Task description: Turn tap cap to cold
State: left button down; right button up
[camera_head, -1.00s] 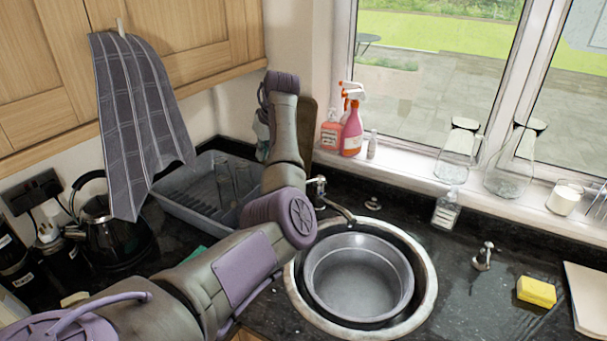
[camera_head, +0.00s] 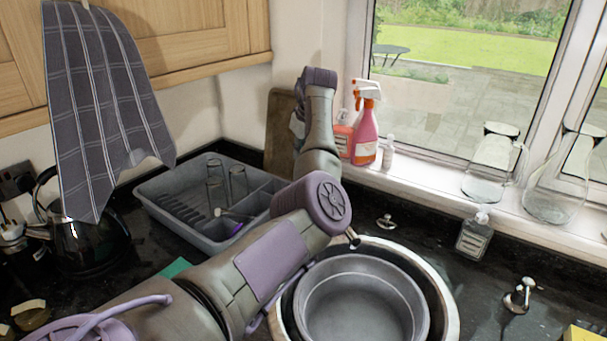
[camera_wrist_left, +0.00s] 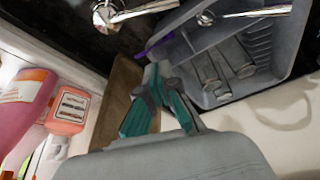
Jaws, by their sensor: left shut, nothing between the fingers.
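In the head view the tap (camera_head: 353,238) shows only its spout end beside the sink; my left arm hides its body and cap. In the left wrist view a round chrome tap top (camera_wrist_left: 105,14) with a bar going right is at the upper left, cut by the frame edge. I cannot read any hot or cold marking. My left gripper (camera_wrist_left: 157,70) has teal fingers, shut and empty, below and right of the tap top in that picture and apart from it. The head view does not show its fingertips clearly. My right gripper is in neither view.
The round sink (camera_head: 452,300) holds a grey basin (camera_head: 365,300). A grey dish rack (camera_head: 165,213) with glasses stands left of my arm. A pink spray bottle (camera_head: 366,135) and soap bottle (camera_head: 343,138) stand on the sill. A checked cloth (camera_head: 105,100) hangs at left.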

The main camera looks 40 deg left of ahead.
pick_arm(q)
notch_tip(320, 180, down, 9)
jog(key=p, duration=0.5)
jog(key=shift+s+d+f, duration=0.15)
jog(key=shift+s+d, duration=0.1)
jog(key=shift+s, duration=0.1)
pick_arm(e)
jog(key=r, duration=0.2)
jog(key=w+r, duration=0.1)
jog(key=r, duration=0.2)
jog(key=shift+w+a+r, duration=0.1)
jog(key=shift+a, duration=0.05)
